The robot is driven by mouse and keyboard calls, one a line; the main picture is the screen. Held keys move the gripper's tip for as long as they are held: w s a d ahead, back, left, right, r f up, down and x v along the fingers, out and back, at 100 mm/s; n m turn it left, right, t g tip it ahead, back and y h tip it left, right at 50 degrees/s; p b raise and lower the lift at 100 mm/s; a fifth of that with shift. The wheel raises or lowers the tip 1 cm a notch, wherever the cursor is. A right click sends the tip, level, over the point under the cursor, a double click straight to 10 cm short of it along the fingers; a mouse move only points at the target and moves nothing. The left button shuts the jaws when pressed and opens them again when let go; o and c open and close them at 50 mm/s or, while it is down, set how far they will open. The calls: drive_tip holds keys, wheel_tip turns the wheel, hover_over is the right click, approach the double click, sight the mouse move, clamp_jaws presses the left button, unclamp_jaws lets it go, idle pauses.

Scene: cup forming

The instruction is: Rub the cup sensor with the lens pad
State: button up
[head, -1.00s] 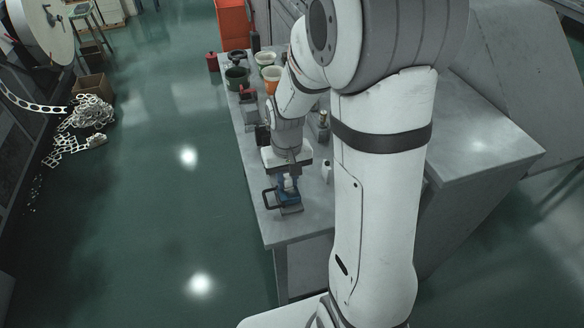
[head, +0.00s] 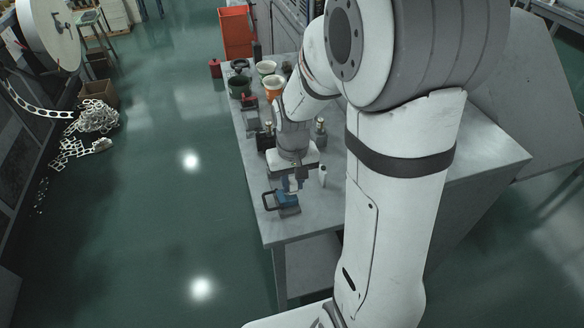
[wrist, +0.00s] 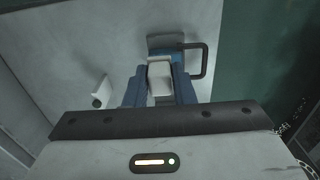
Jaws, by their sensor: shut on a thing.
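My gripper (wrist: 159,92) shows blue fingers at the bottom middle of the wrist view. They are shut on a small whitish block (wrist: 159,80), which looks like the lens pad. In the head view my gripper (head: 292,184) hangs over the near end of the bench. Just in front of it stands a blue holder (head: 286,203) with a dark loop handle; the holder also shows behind the fingers in the wrist view (wrist: 179,58). Whether the pad still touches the holder I cannot tell. I cannot single out the cup sensor; my arm hides part of the bench.

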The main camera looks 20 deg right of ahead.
drive_tip(key=shift+r+p, duration=0.8)
drive_tip(key=shift+r, duration=0.6)
